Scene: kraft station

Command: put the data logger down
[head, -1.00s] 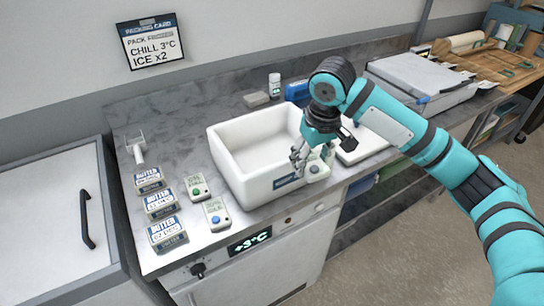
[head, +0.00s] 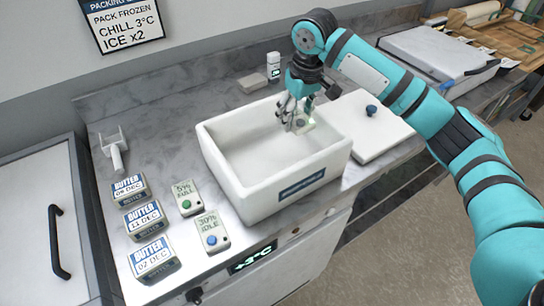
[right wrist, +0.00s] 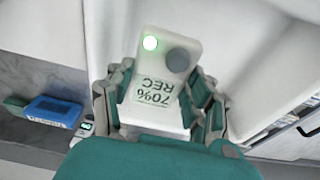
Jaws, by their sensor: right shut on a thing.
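My right gripper (head: 296,118) is shut on a pale data logger (head: 304,124) with a dark round button. In the right wrist view the logger (right wrist: 165,78) reads "70% REC" and has a lit green light. The gripper points down into the right part of the open white box (head: 238,190); I cannot tell whether the logger touches the box. Two other loggers lie on the counter left of the box: one reads "5% FULL" with a green button (head: 186,197), one "30% IDLE" with a blue button (head: 212,232). My left gripper is not in view.
Three butter packs (head: 144,219) lie at the left of the grey counter (head: 165,135). A white lid (head: 367,135) with a blue knob lies right of the box. A small bottle (head: 273,66) and a grey block (head: 252,83) stand behind. A packing card (head: 124,22) hangs on the wall.

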